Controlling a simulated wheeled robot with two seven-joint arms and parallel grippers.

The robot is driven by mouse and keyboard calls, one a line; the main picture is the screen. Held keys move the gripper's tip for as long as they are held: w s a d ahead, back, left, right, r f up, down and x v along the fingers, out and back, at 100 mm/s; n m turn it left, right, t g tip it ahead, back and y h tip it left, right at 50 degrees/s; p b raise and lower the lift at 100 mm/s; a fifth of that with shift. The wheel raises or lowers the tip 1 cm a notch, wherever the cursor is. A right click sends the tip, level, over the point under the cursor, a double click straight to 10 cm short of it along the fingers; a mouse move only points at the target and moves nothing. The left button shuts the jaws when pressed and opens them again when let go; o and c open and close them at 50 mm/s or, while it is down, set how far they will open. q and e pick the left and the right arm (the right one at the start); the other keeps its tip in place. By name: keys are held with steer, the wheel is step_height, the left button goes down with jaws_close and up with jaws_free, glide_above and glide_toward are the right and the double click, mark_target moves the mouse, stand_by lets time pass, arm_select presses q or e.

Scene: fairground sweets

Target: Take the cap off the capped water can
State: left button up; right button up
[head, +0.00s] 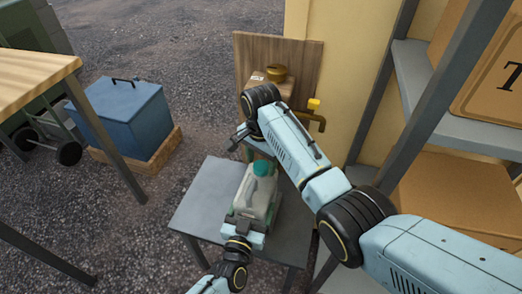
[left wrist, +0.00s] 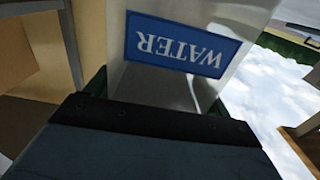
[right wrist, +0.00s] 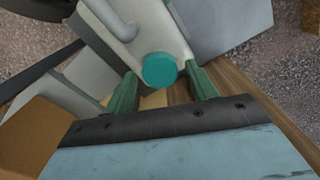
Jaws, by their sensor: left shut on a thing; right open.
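The water can (head: 252,196) is a pale grey-white jerrycan on the small grey table, with a teal cap (head: 262,168) on top. Its blue WATER label (left wrist: 182,44) fills part of the left wrist view. My left gripper (head: 243,228) is shut on the can at its near side. My right gripper (right wrist: 162,95) is open, with its green fingers either side of the cap's line. In the right wrist view the teal cap (right wrist: 160,69) sits just beyond and between the fingertips, apart from them. In the head view my right arm hides part of the table behind the can.
The grey table (head: 200,195) has bare room left of the can. A wooden board (head: 250,52) with a brass fitting and yellow-handled tap (head: 314,104) stands behind. Shelving with cardboard boxes (head: 450,195) is at right.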

steer(key=shift+f, duration=0.45)
steer(key=shift+c, duration=0.4)
steer(key=c, duration=0.9)
steer(key=n, duration=0.4)
steer(key=shift+c, duration=0.2)
steer(key=n, duration=0.5)
steer(key=shift+n, duration=0.4)
steer(key=shift+r, duration=0.15)
steer(key=shift+r, duration=1)
